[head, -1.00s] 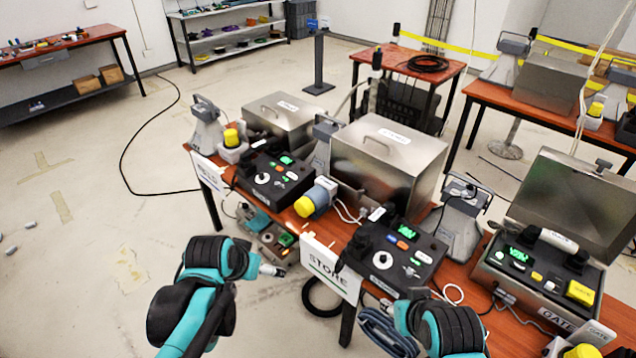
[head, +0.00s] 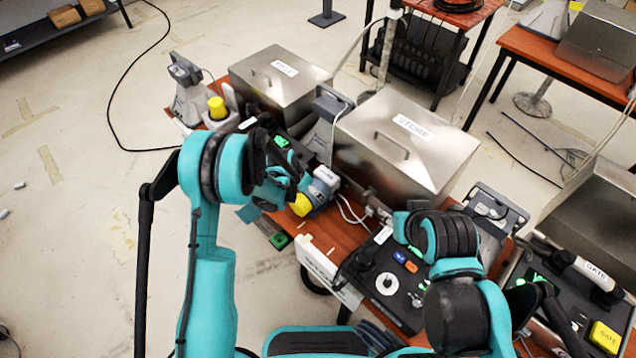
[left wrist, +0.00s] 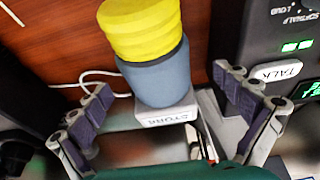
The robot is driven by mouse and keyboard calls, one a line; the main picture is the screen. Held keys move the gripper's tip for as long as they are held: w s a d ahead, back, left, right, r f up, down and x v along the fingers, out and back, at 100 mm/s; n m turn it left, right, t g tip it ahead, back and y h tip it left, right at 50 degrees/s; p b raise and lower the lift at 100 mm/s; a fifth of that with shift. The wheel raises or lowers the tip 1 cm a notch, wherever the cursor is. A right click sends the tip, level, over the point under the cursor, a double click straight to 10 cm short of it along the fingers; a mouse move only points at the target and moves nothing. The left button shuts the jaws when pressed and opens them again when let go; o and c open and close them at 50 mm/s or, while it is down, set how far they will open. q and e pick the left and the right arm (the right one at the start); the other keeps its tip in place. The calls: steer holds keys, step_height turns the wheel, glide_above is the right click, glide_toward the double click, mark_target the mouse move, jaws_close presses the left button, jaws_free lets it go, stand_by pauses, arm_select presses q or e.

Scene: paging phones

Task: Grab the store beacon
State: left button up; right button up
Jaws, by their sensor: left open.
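The store beacon (head: 303,205) has a yellow cap and a blue-grey body with a white labelled base. It stands on the red-brown table between two consoles, partly hidden by my left arm in the head view. In the left wrist view the beacon (left wrist: 155,62) is large, with "STORE" on its base. My left gripper (left wrist: 165,85) is open, its dark-padded fingers apart on either side of the beacon, with no clear grip on it. In the head view it is near the beacon, mostly hidden by its own arm. My right arm shows, but its gripper cannot be made out.
A metal box labelled STORE (head: 395,145) stands behind the beacon, and another metal box (head: 280,80) is farther left. A black console (head: 385,285) is to the right. Another yellow-capped beacon (head: 217,107) stands at the table's left end. White cables lie beside the store beacon.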

arm_select(q)
steer(key=b+x, duration=0.1)
steer(key=x, duration=0.2)
steer(key=b+x, duration=0.1)
steer(key=x, duration=0.3)
steer(key=shift+d, duration=0.25)
steer(key=shift+r, duration=0.1)
steer(key=c, duration=2)
